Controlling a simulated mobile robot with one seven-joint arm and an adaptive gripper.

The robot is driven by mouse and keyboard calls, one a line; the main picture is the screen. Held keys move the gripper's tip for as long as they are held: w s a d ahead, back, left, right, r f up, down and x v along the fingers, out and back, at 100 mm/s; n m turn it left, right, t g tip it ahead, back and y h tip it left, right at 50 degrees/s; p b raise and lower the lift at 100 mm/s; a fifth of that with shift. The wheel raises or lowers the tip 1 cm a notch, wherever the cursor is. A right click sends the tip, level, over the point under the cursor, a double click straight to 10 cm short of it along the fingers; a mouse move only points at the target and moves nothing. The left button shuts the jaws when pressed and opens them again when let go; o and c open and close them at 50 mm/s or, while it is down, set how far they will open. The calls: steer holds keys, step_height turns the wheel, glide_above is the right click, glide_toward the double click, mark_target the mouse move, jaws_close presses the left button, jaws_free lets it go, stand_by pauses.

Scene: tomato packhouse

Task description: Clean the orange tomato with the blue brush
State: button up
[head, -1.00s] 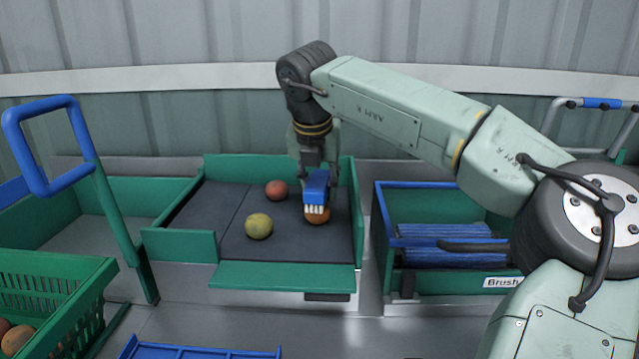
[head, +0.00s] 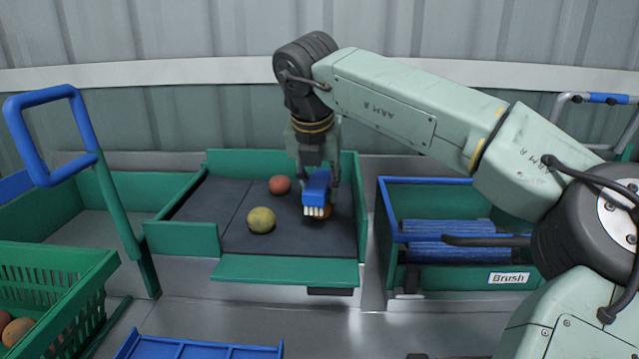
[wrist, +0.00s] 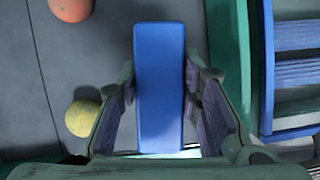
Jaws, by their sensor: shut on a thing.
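My gripper (head: 318,180) is shut on the blue brush (head: 316,187), which has white bristles facing down and toward the front. In the wrist view the brush (wrist: 159,85) lies between the two fingers.
A yellow-green tomato (head: 261,220) and a red tomato (head: 280,185) lie on the green-walled tray (head: 180,236). A bin labelled Brush (head: 510,279) stands to the right with blue rollers inside. A green crate (head: 60,290) is at left, and a blue tray (head: 200,350) in front.

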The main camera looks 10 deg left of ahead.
mark_target(323, 170)
steer(key=shift+w+a+p, duration=0.15)
steer(key=shift+w+p, duration=1)
steer(key=shift+w, duration=1.05)
steer(key=shift+s, duration=0.15)
steer(key=shift+s+f+b, duration=0.1)
steer(key=shift+s+b, duration=0.8)
steer(key=shift+s, duration=0.1)
steer(key=shift+s+b, duration=0.3)
steer(key=shift+s, duration=0.8)
steer(key=shift+w+p, duration=1.2)
steer(key=shift+w, duration=1.05)
steer(key=shift+r, duration=0.2)
steer(key=shift+r+p, duration=2.2)
steer(key=shift+r, duration=0.75)
